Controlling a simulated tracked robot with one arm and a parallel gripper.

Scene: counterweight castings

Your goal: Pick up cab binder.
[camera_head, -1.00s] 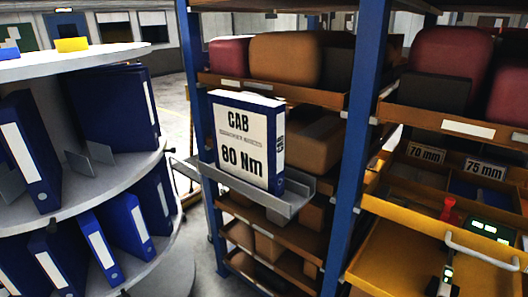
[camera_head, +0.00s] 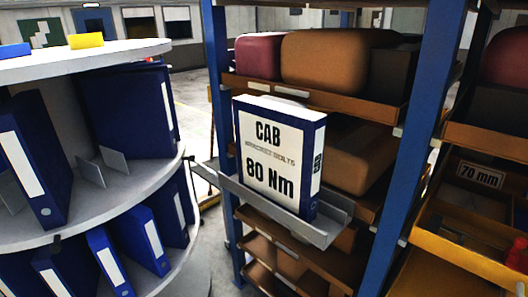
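The cab binder (camera_head: 278,158) is blue with a white front label reading "CAB" and "80 Nm". It stands upright on a narrow grey ledge (camera_head: 318,232) in front of the blue-posted rack, near the middle of the view. Its front face and right-hand spine show, and its top is clear. Its back is hidden. My gripper is not in view, and nothing is seen touching the binder apart from the ledge.
A round grey-white carousel (camera_head: 85,58) with several blue binders stands close at left. Blue rack posts (camera_head: 425,125) flank shelves of brown and red castings (camera_head: 338,57). A yellow tray (camera_head: 470,255) is at lower right. Open floor shows between carousel and rack.

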